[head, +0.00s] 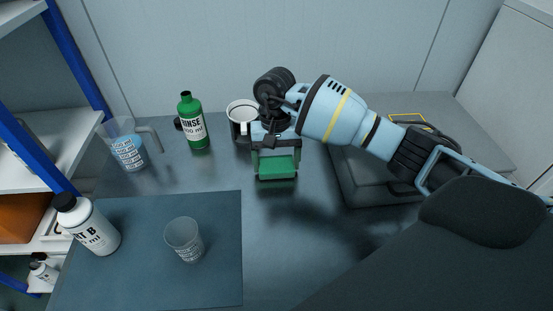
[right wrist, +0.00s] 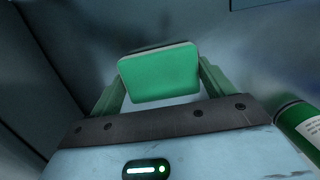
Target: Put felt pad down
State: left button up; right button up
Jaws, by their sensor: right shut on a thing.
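The green felt pad (head: 279,166) is held between the fingers of my right gripper (head: 276,170), in front of the mug in the head view. In the right wrist view the pad (right wrist: 160,74) spans the gap between the two green fingers of the gripper (right wrist: 160,80). The gripper is shut on it. The pad looks held above the grey bench top (head: 270,225); the exact height is hard to tell. My left gripper is not in view.
A dark mug (head: 238,112) and green RINSE bottle (head: 192,122) stand behind. A pitcher of blue liquid (head: 127,150) is further left. A clear cup (head: 185,240) and white bottle (head: 90,225) stand on the mat (head: 222,285). A grey case (head: 362,180) lies right.

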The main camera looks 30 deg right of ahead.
aim_at(275, 157)
jog(key=shift+f, duration=0.25)
jog(key=o, duration=0.8)
jog(key=shift+r, duration=0.1)
jog(key=shift+r, duration=0.3)
jog(key=shift+w+r, duration=0.1)
jog(key=shift+r, duration=0.25)
jog(key=r, duration=0.3)
jog(key=w+r, duration=0.1)
jog(key=r, duration=0.6)
jog(key=shift+w+d+r+b, duration=0.25)
jog(key=shift+d+r+b, duration=0.05)
jog(key=shift+d+r, duration=0.1)
